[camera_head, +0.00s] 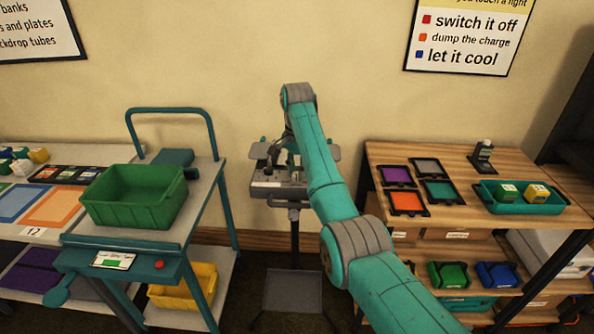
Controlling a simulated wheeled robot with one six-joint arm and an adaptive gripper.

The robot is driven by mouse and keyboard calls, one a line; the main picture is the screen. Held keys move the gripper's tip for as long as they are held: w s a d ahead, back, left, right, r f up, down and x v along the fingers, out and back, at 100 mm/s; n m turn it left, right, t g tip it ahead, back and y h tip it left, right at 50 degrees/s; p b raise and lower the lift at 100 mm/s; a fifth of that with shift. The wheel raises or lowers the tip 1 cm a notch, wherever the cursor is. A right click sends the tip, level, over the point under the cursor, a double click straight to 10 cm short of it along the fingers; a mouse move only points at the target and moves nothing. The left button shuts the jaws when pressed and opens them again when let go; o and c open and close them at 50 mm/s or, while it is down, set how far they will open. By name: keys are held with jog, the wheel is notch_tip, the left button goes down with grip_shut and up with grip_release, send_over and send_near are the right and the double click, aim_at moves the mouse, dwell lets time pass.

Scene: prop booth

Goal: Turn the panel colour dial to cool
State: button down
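A grey light panel (268,186) stands on a dark stand in the middle, near the wall, with flap-like plates at its left and right. My teal arm reaches up from the lower right and bends down over the panel. My gripper (291,158) is at the panel's top, partly hidden behind my own arm. Whether its fingers are open or shut, or touch anything, is too small to tell. The colour dial and its setting cannot be made out.
A teal cart (208,187) with a green bin (133,197) stands left of the panel. A wooden shelf unit (440,151) with colour squares and a teal tray (520,207) stands at right, close to my arm. A grey plate (293,290) is low in front of the stand.

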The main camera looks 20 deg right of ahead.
jog(key=shift+n, duration=0.3)
jog(key=n, duration=1.1)
jog(key=shift+a, duration=0.1)
dwell(0.5)
jog(key=c, duration=0.9)
grip_release()
